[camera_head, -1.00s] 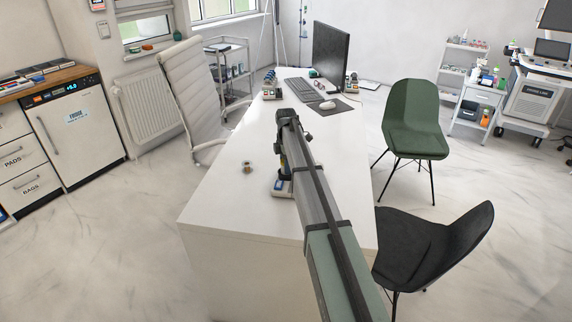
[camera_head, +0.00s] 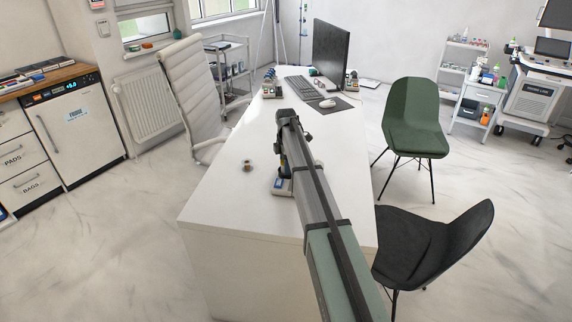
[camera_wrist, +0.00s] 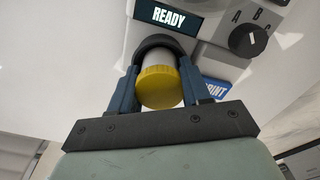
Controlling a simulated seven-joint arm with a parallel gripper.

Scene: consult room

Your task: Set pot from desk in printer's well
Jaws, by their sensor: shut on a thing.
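The pot (camera_wrist: 158,86), white with a yellow ridged lid, stands between the two blue fingers of my gripper (camera_wrist: 160,74) in the wrist view. The fingers are shut on its sides. The printer (camera_wrist: 210,50) is grey-white, with a lit READY display, a black knob and a blue PRINT label. A dark curved rim, the printer's well (camera_wrist: 166,41), shows just behind the pot. I cannot tell how deep the pot sits in it. In the head view the printer (camera_head: 282,187) shows low on the desk (camera_head: 225,205), partly behind my arm, which hides the pot.
A small roll-like item (camera_head: 248,165) lies on the desk left of my arm. A monitor (camera_head: 331,52), keyboard (camera_head: 303,89) and mouse (camera_head: 327,104) are at the far end. A green chair (camera_head: 413,120) and a black chair (camera_head: 430,245) stand right of the desk. The desk's near left is clear.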

